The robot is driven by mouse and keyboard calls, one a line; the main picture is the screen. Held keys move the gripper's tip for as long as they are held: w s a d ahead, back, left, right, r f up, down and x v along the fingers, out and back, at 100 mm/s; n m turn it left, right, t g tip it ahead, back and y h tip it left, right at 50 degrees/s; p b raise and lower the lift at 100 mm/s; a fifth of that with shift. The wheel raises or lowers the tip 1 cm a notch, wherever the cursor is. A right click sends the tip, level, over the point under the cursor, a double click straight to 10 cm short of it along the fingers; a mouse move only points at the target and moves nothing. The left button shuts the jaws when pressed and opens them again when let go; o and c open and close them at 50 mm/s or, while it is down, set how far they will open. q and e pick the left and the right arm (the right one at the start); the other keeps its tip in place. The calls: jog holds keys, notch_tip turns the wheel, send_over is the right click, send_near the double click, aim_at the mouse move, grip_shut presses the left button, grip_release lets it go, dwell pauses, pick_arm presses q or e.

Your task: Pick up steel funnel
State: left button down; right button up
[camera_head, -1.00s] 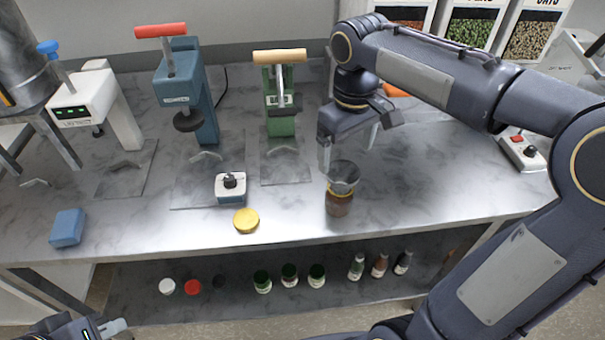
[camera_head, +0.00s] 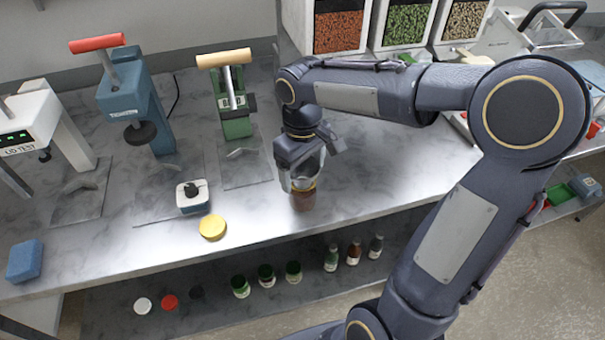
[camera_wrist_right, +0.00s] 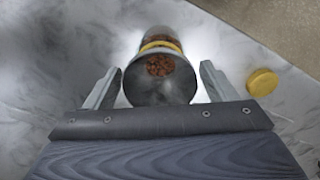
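A gap shows between the fingers and the funnel there. My left gripper is not in view.
A yellow lid (camera_head: 212,227) lies left of the jar, with a small white-and-blue device (camera_head: 193,197) behind it. Green (camera_head: 232,105) and blue (camera_head: 140,105) presses stand further back. Several bottles (camera_head: 331,258) stand on the lower shelf. The table right of the jar is clear.

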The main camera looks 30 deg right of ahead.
jog(key=c, duration=0.8)
jog(key=shift+r, duration=0.15)
